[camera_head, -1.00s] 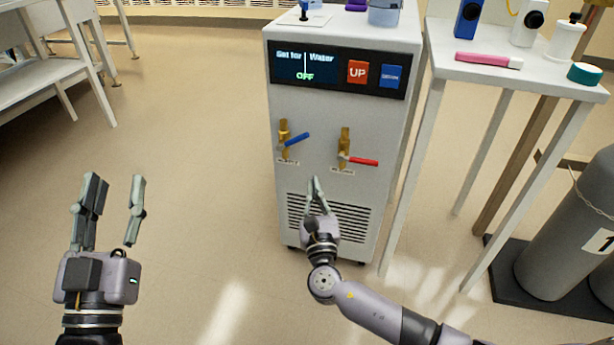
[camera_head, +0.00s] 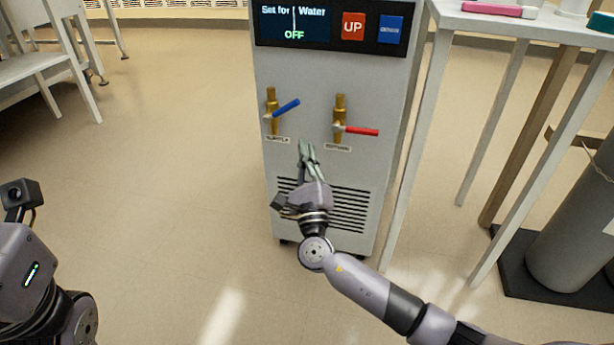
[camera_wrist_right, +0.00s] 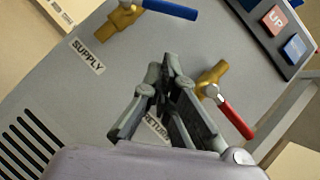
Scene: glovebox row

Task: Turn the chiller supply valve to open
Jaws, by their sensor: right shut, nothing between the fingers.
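The chiller (camera_head: 330,70) is a grey cabinet with two brass valves on its front. The supply valve (camera_head: 272,105) is on the left, with a blue handle (camera_head: 287,108) slanting up to the right. In the wrist view, the blue handle (camera_wrist_right: 172,9) is at the top, near the SUPPLY label (camera_wrist_right: 87,56). My right gripper (camera_head: 306,145) is shut and empty, just below and between the valves, apart from the blue handle. In the wrist view, its fingertips (camera_wrist_right: 170,68) meet, partly covering the RETURN label. Part of my left arm shows at lower left; its fingers are out of view.
The return valve (camera_head: 340,115), with a red handle (camera_head: 361,131) pointing right, is close to the right gripper. The display (camera_head: 294,22) reads OFF beside the UP button (camera_head: 353,26). A white table (camera_head: 530,22) and a gas cylinder (camera_head: 575,225) stand right.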

